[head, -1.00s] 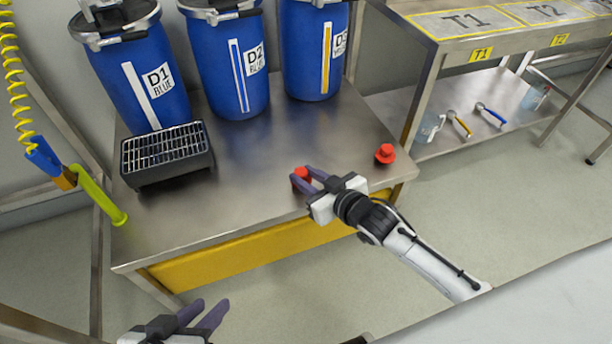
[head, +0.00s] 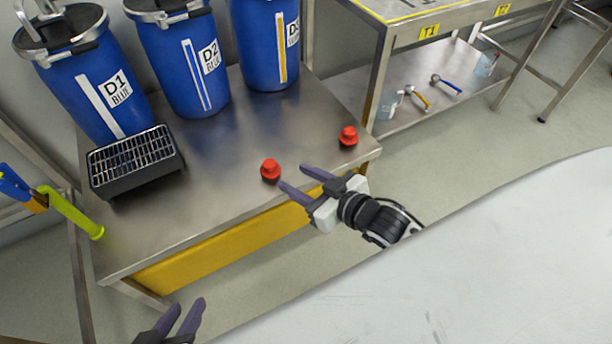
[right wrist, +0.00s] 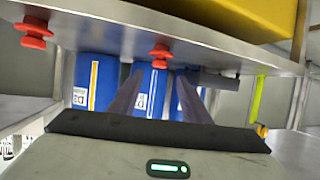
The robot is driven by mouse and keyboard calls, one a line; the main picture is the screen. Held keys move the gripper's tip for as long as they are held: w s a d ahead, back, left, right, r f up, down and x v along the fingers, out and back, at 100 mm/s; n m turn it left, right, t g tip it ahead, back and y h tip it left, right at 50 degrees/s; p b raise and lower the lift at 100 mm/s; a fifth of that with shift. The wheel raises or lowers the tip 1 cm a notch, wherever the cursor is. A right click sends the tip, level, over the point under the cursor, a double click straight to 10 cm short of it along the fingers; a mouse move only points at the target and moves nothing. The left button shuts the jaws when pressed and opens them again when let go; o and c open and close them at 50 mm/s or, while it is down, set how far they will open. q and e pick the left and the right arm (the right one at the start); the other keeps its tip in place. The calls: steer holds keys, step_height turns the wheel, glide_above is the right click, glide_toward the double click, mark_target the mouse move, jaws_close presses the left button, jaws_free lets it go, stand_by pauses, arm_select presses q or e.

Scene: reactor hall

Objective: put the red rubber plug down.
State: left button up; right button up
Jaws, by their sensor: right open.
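Two red rubber plugs stand on the steel bench (head: 215,205). One plug (head: 270,170) is near the front edge, and the other plug (head: 348,136) is near the right corner. My right gripper (head: 292,180) is open and empty, just right of and in front of the nearer plug, apart from it. In the right wrist view the nearer plug (right wrist: 160,55) shows beyond the open fingers, and the other plug (right wrist: 34,32) is at upper left. My left gripper (head: 188,318) is at the bottom edge with its fingers apart and nothing between them; its base is cut off.
Three blue drums, D1 (head: 100,88), D2 (head: 192,70) and a third (head: 268,45), stand along the back of the bench. A black grated box (head: 135,165) sits at its left. A second steel table (head: 400,35) with tools on its lower shelf stands at right.

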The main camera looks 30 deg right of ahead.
steer(key=shift+v, duration=1.25)
